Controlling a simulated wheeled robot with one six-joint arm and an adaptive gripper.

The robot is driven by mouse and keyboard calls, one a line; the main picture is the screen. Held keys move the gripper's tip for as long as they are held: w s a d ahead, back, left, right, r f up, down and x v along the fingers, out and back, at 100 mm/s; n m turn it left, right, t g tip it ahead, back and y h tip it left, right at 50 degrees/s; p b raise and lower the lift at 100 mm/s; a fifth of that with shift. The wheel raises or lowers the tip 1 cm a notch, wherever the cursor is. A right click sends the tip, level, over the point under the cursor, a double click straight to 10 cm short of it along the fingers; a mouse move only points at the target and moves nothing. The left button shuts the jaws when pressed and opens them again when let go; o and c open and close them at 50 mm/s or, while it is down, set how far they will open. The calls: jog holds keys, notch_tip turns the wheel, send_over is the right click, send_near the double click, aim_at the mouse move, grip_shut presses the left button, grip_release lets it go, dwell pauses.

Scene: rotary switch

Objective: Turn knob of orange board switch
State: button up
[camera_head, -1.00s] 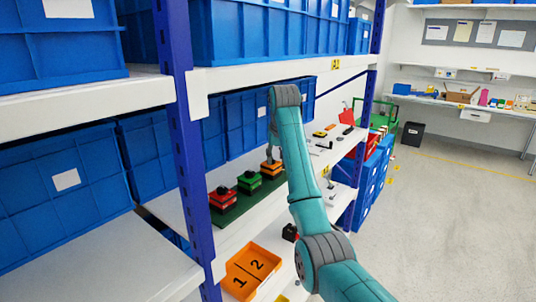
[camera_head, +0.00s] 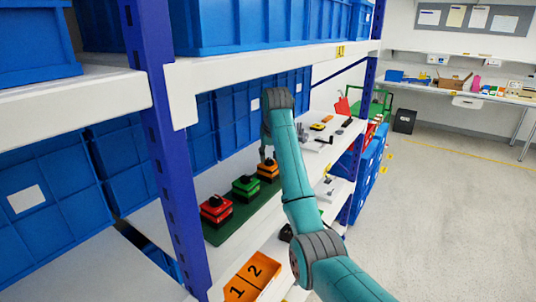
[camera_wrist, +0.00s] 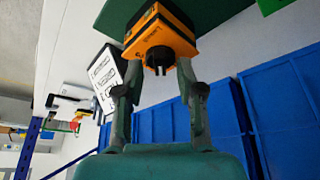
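The orange board switch (camera_head: 268,170) sits at the far end of a green board (camera_head: 236,221) on the shelf, beside a green switch (camera_head: 246,186) and a red switch (camera_head: 216,210). In the wrist view the orange switch (camera_wrist: 162,36) is at top centre, with its black knob (camera_wrist: 159,58) facing my gripper. My gripper (camera_wrist: 159,70) is open, with one fingertip on each side of the knob. I cannot tell whether either finger touches it. In the head view my gripper (camera_head: 267,152) is right over the orange switch, and the knob is hidden there.
Blue bins (camera_head: 228,122) stand close behind the switches. A blue shelf post (camera_head: 170,170) and the upper shelf edge (camera_head: 270,70) frame the space. Small tools (camera_head: 322,125) lie farther along the shelf. An orange numbered tray (camera_head: 250,275) is on the level below.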

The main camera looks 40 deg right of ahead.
grip_shut()
jog(key=shift+n, duration=0.4)
jog(key=n, duration=0.1)
jog(key=n+y, duration=0.1)
jog(key=n, duration=0.1)
jog(key=shift+d+n+t+y, duration=0.2)
jog(key=shift+n+t+y, duration=0.1)
jog(key=shift+d+n+y, duration=0.2)
jog(key=shift+n+y, duration=0.7)
jog(key=shift+n, duration=1.3)
grip_release()
